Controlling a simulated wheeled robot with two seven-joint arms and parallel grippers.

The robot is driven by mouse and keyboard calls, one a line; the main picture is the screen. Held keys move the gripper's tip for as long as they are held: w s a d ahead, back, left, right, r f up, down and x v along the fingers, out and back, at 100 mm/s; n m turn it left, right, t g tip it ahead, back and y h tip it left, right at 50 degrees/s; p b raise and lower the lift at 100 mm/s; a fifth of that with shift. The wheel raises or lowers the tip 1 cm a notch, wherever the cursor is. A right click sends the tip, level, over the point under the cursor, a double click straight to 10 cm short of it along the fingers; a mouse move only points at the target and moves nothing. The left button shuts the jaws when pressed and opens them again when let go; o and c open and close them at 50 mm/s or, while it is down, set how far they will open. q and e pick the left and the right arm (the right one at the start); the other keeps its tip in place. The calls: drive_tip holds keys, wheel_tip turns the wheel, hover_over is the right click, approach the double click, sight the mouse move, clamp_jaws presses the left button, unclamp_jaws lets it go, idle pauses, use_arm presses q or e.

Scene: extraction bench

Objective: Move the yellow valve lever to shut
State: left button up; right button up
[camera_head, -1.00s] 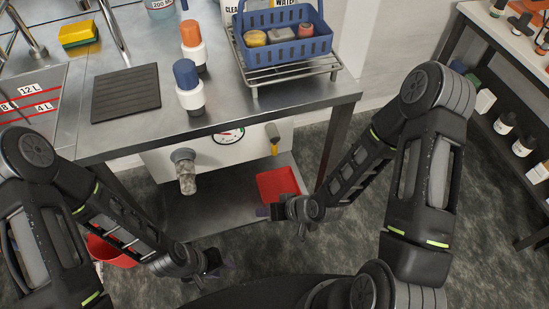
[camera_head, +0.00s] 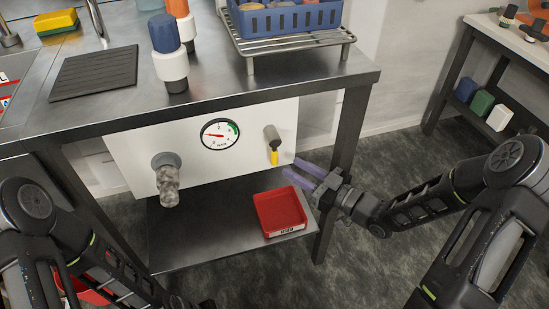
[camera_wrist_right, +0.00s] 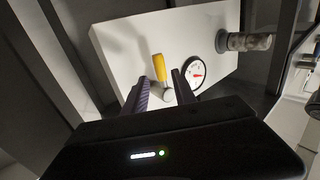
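The valve lever has a grey metal body (camera_head: 271,136) and a yellow grip (camera_head: 275,157), and sits at the right end of the white panel (camera_head: 130,150) under the bench. In the head view the grip points down. My right gripper (camera_head: 291,165), with purple fingers, is open just right of the lever. In the right wrist view the yellow grip (camera_wrist_right: 159,67) and its grey hub (camera_wrist_right: 168,95) appear between the open fingers (camera_wrist_right: 161,82), ahead of them; I see no contact. Of my left arm only links show at the lower left; its fingers are not visible.
A round gauge (camera_head: 221,134) and a grey outlet pipe (camera_head: 167,180) are on the same panel, left of the lever. A red tray (camera_head: 281,211) lies on the lower shelf (camera_head: 190,240). The bench leg (camera_head: 343,150) stands just behind my right gripper.

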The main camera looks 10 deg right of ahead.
sight(278, 159)
drive_tip(key=shift+b+x, duration=0.75)
drive_tip(key=shift+x, duration=3.15)
clamp_jaws()
